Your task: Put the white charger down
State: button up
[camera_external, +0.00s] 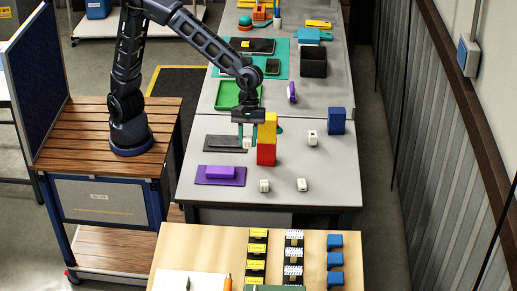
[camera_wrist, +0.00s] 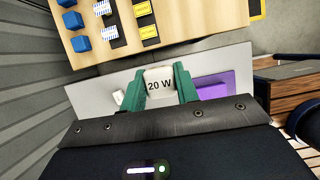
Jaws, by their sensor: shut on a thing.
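My gripper (camera_wrist: 160,88) is shut on a white charger (camera_wrist: 160,85) marked "20 W", with one green finger on each side of it in the wrist view. In the external view my gripper (camera_external: 260,130) hangs over the grey table, partly behind a yellow block on a red block. A white piece (camera_external: 247,143) low between the fingers seems to be the held charger, mostly hidden by the blocks. I cannot tell whether it touches the surface. Other white chargers stand apart on the table: one at right (camera_external: 313,138) and two near the front edge (camera_external: 264,185) (camera_external: 301,184).
The yellow block (camera_external: 270,122) on the red block (camera_external: 266,155) stands close to my gripper. A dark grey mat (camera_external: 218,142), a purple block (camera_external: 220,172) on a purple mat and a blue block (camera_external: 336,121) are nearby. Free tabletop lies at front right.

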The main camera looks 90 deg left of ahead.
jog(key=s+d, duration=0.4)
jog(key=d, duration=0.4)
jog(key=s+d, duration=0.5)
jog(key=d, duration=0.3)
send_over(189, 266)
jog(key=a, duration=0.1)
jog(key=f, duration=3.2)
jog(key=shift+s+a+f, duration=0.1)
jog(key=shift+a, duration=0.1)
jog(key=shift+f, duration=0.1)
jog(key=o, duration=1)
jog(key=v, duration=1.2)
jog(key=shift+a, duration=0.1)
